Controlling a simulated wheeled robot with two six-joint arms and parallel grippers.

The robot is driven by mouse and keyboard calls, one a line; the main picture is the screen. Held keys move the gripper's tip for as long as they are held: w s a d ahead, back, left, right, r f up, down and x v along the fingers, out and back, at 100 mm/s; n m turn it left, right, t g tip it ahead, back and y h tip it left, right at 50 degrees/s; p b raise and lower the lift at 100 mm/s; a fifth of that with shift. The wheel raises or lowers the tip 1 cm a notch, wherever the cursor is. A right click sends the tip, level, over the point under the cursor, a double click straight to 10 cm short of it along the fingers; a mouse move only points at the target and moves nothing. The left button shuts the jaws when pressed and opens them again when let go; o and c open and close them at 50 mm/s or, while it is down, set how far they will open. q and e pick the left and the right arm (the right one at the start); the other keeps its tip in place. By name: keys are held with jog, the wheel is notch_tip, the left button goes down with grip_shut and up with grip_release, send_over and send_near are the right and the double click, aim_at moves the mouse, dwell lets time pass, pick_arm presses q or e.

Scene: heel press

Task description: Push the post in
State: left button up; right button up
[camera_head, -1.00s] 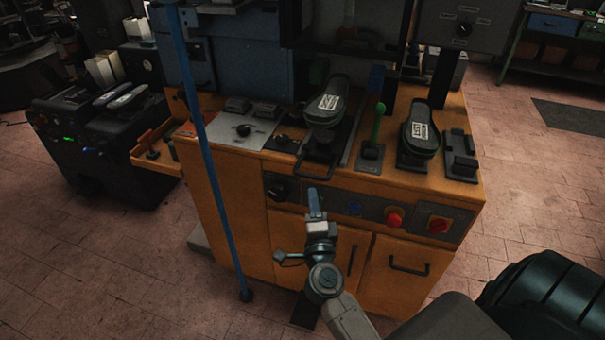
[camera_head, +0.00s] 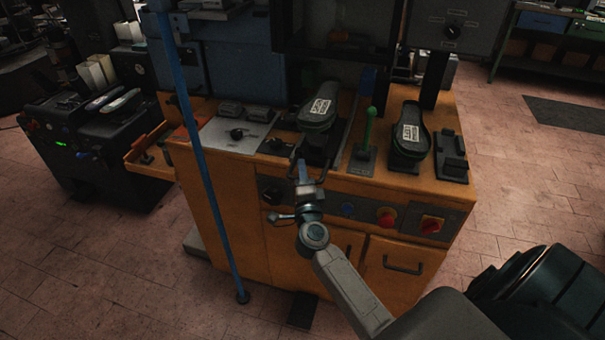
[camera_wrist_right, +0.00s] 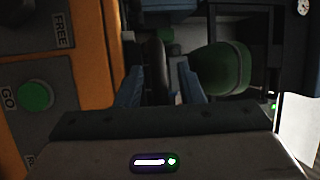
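The post (camera_head: 317,148) is a dark block on the front of the orange bench, under a dark green shoe form (camera_head: 321,110) with a white label. A dark U-shaped handle (camera_head: 322,178) sticks out at its front. My right gripper (camera_head: 303,168) is at the handle's left part, over the bench's front edge. In the right wrist view, its fingers (camera_wrist_right: 160,88) stand apart with a dark bar between them, apparently the handle (camera_wrist_right: 156,65). Gaps seem to show beside the bar. The green form (camera_wrist_right: 222,68) lies beyond. My left gripper is not in view.
A green-knobbed lever (camera_head: 368,125) and a second labelled shoe form (camera_head: 410,133) stand to the right. A red button (camera_head: 386,217) and red switch (camera_head: 431,225) are on the front panel. A blue pole (camera_head: 203,150) stands at the left.

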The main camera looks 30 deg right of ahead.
aim_at(310, 150)
grip_shut()
jog(key=w+d+p, duration=0.1)
jog(key=w+d, duration=0.1)
jog(key=d, duration=0.1)
jog(key=w+d, duration=0.3)
jog(key=shift+w+d+p, duration=0.15)
jog(key=shift+w+p, duration=0.05)
jog(key=shift+p, duration=0.2)
grip_release()
jog(key=b+v, duration=0.1)
jog(key=v, duration=1)
